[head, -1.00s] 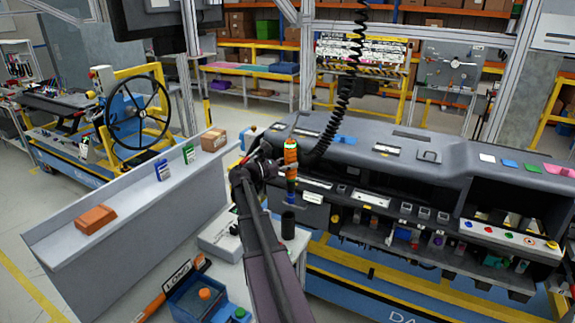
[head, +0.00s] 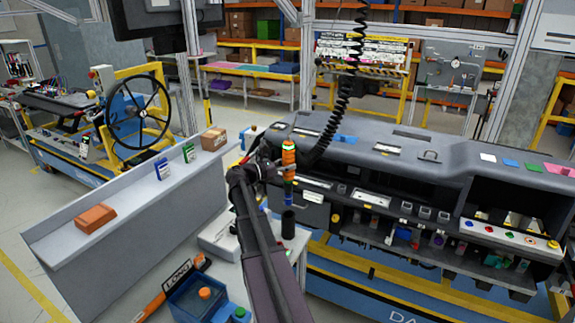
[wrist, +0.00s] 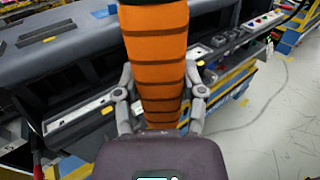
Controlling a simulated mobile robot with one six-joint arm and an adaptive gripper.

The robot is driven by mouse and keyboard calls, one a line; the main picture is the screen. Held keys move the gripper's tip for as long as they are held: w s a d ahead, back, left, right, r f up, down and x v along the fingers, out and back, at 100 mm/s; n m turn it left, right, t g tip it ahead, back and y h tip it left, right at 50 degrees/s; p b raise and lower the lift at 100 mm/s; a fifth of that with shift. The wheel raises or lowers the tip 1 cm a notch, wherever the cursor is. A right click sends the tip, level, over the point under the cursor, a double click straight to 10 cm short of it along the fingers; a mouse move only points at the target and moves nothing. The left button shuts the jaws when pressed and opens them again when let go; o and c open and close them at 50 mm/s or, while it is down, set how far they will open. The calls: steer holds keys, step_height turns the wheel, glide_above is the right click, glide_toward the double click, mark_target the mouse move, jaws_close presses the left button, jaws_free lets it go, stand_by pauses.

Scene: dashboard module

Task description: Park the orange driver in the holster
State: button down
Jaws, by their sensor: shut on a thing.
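The orange driver (head: 289,155) hangs upright in the head view, its blue lower end pointing down. A coiled black cord runs from its upper part. My gripper (head: 284,172) is shut around the driver's body. In the wrist view the driver (wrist: 155,60) fills the upper middle as an orange, dark-banded shaft, with my gripper's fingers (wrist: 160,105) on both sides of it. A dark round cup, which looks like the holster (head: 288,222), stands on the white bench just below the driver's tip. The tip appears above the cup's mouth; the exact gap and alignment are hard to tell.
The grey dashboard module (head: 400,160) stands close on the right. A grey ledge (head: 130,200) with small boxes is on the left.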

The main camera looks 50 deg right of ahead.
mark_target(288, 200)
steer(key=shift+f+b, duration=7.4)
steer(key=shift+f, duration=0.4)
steer(key=shift+c, duration=0.5)
jaws_free()
steer(key=v, duration=1.2)
